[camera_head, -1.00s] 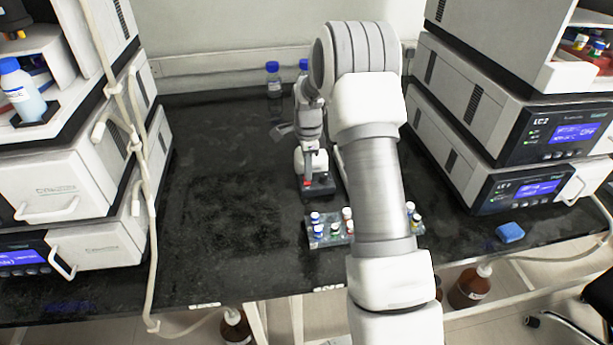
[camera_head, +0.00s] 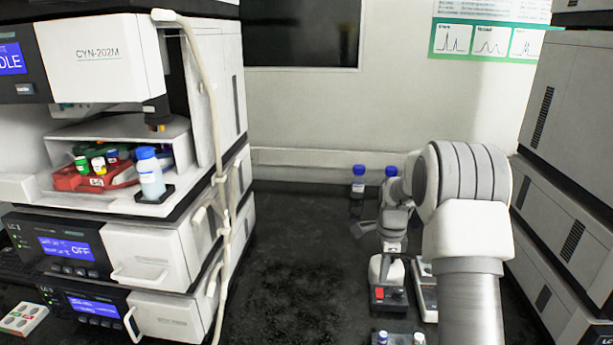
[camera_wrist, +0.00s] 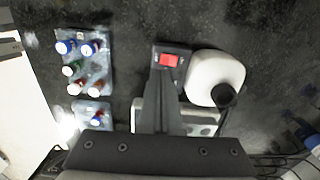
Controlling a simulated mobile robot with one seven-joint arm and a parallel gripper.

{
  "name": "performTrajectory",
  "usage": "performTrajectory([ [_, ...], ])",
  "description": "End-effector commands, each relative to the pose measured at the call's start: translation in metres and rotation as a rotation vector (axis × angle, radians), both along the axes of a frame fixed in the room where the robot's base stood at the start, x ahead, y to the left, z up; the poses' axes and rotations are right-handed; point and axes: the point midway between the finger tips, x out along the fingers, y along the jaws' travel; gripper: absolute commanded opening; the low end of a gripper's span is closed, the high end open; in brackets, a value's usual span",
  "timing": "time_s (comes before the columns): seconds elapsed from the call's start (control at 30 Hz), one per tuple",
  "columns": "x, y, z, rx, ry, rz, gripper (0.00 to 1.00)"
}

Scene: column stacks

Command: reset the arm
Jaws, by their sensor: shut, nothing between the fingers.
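My gripper (camera_wrist: 162,84) shows in the wrist view as narrow dark fingers, closed together with nothing between them. The fingers hang over the bench in front of a small dark device with a red switch (camera_wrist: 169,60). In the head view my arm comes in from the lower right and bends down over this device, whose red switch (camera_head: 379,293) faces the camera. The fingertips are too small to make out there.
A rack of capped vials (camera_wrist: 98,72) stands left of the fingers. A white round-topped part (camera_wrist: 214,78) is close on their right. Blue-capped bottles (camera_head: 358,180) stand behind the arm. Instrument stacks (camera_head: 165,255) flank the bench. The bench (camera_head: 290,260) left of the arm is clear.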

Motion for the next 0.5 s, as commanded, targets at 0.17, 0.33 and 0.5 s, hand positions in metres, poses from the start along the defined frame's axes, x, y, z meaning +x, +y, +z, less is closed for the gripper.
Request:
performTrajectory([
  [0.17,-0.014,0.013,0.055,-0.015,-0.046,0.147,0.00],
  [0.33,-0.038,0.028,0.105,-0.036,-0.089,0.322,0.00],
  [0.5,-0.066,0.043,0.150,-0.063,-0.131,0.494,0.00],
])
